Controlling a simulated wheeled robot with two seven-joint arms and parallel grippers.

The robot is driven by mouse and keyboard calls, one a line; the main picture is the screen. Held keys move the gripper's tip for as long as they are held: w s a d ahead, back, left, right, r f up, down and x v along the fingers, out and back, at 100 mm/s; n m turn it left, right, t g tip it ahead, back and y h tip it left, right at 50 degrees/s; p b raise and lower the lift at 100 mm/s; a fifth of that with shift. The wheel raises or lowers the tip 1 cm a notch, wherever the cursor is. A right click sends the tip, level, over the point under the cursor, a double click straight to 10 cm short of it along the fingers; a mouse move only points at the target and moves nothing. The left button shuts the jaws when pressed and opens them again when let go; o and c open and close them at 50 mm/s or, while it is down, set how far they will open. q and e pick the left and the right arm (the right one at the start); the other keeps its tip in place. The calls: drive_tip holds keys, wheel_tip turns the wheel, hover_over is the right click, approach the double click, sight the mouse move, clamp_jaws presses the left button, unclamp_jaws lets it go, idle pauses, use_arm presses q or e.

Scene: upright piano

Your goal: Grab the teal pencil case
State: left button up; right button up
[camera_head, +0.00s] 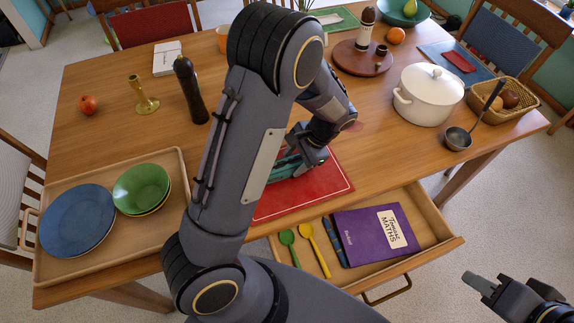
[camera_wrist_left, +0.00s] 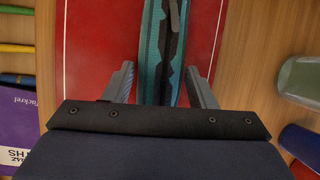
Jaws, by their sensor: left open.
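The teal pencil case (camera_head: 284,168) lies on a red placemat (camera_head: 322,184), partly hidden behind my left arm in the head view. In the left wrist view the pencil case (camera_wrist_left: 152,45) is teal with a dark, jagged pattern and runs away from the camera. My left gripper (camera_wrist_left: 158,68) is open, with one finger on each side of the case and visible gaps beside it. In the head view my left gripper (camera_head: 312,158) is low over the placemat. My right gripper (camera_head: 484,284) is at the bottom right, away from the table; its finger gap is unclear.
An open drawer (camera_head: 448,240) below the table edge holds a purple book (camera_head: 365,236) and green and yellow spoons. A tray (camera_head: 160,236) with blue and green dishes is at left. A white pot (camera_head: 424,96) and a pepper mill (camera_head: 190,90) stand on the table.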

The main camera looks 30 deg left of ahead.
use_arm(q)
drive_tip(key=shift+x, duration=0.95)
drive_tip(key=shift+c, duration=0.3)
drive_tip(key=c, duration=0.7)
drive_tip(key=shift+o, duration=0.2)
drive_tip(key=shift+r, duration=0.1)
